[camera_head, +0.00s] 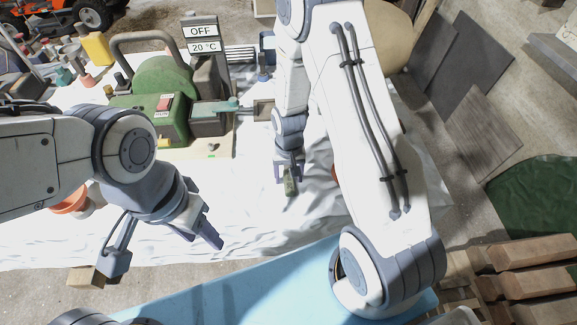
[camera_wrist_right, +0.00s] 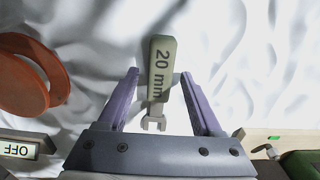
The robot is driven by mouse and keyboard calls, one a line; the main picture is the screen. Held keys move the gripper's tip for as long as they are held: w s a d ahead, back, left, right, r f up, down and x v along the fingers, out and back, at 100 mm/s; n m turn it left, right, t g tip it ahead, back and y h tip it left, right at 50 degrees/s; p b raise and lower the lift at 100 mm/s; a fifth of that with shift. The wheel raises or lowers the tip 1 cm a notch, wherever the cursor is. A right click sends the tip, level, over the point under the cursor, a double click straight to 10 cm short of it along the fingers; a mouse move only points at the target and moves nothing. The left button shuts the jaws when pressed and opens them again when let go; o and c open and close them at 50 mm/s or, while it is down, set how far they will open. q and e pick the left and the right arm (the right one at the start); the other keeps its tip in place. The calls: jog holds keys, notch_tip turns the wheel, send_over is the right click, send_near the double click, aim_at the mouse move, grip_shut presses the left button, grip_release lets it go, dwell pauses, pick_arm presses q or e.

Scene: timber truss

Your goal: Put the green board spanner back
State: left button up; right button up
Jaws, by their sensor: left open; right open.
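The green board spanner (camera_head: 291,187) lies on the white cloth-covered table. In the right wrist view its green handle (camera_wrist_right: 162,65) is marked "20 mm", and its grey open jaw points toward my gripper's palm. My right gripper (camera_head: 289,181) is open around it. In the wrist view the fingers of this gripper (camera_wrist_right: 160,74) stand on both sides of the handle, with a gap on each side. My left gripper (camera_head: 164,259) is open and empty near the table's front edge at the left.
A green machine (camera_head: 150,113) with an OFF and 20 °C display (camera_head: 202,38) stands at the back. A wooden block (camera_head: 85,278) is by my left gripper. An orange ring-shaped thing (camera_wrist_right: 22,85) lies left of the spanner in the wrist view. Timber pieces (camera_head: 525,260) are at right.

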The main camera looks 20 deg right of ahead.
aim_at(289, 178)
notch_tip(289, 178, up, 11)
jog(key=b, duration=0.2)
jog(key=s+a+r+n, duration=0.6)
jog(key=s+a+r, duration=0.2)
jog(key=s+a, duration=0.25)
jog(key=s+a+r+n+y+b, duration=0.1)
jog(key=s+n, duration=0.3)
jog(key=s, duration=0.6)
jog(key=shift+a+r, duration=0.2)
jog(key=shift+a, duration=0.7)
